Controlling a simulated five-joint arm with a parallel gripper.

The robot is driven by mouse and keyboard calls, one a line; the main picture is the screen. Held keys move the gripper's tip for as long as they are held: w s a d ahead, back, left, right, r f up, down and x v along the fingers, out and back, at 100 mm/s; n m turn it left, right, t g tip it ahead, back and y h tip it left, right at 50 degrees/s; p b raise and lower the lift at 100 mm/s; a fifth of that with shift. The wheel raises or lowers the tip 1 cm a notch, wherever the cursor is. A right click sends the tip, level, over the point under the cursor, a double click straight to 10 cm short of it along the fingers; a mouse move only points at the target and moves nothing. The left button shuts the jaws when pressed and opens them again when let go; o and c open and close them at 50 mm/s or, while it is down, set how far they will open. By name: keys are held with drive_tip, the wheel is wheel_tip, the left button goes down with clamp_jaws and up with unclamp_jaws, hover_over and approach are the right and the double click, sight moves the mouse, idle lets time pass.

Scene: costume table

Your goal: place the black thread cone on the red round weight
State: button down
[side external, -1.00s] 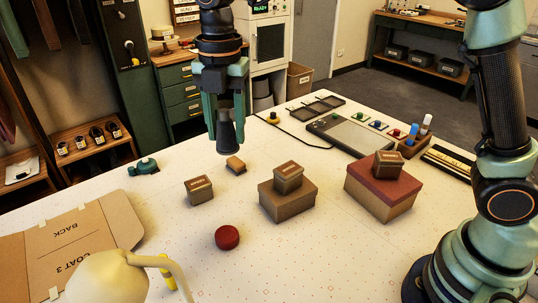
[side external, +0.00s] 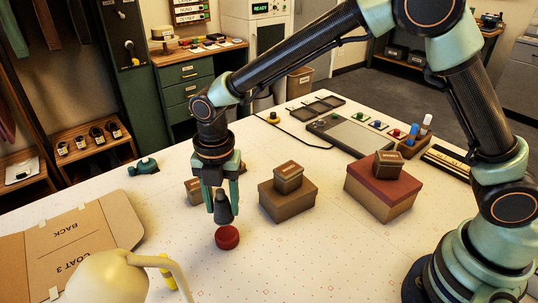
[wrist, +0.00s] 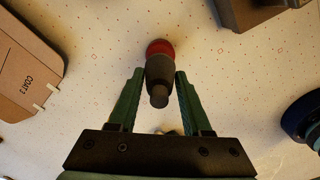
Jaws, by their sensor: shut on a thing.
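My gripper (side external: 222,207) points down and is shut on the black thread cone (side external: 223,212). The cone is dark, upright, with its wide end down. The red round weight (side external: 227,237) lies on the table directly under the cone, which hides part of its top. I cannot tell whether the cone's base touches the weight or hangs just above it. In the wrist view, the cone (wrist: 159,78) sits between my gripper's two green fingers (wrist: 159,82), and the edge of the red weight (wrist: 158,46) shows beyond its base.
A small brown box (side external: 193,190) stands close behind my gripper, partly hidden. A larger brown box (side external: 287,205) with a small box on top stands to the right. The flat cardboard pattern (side external: 60,245) and cream lamp (side external: 105,278) are at left. Table in front of the weight is clear.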

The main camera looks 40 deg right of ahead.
drive_tip(key=shift+f, duration=2.35)
drive_tip(key=shift+c, duration=1.7)
unclamp_jaws()
drive_tip(key=shift+f, duration=0.1)
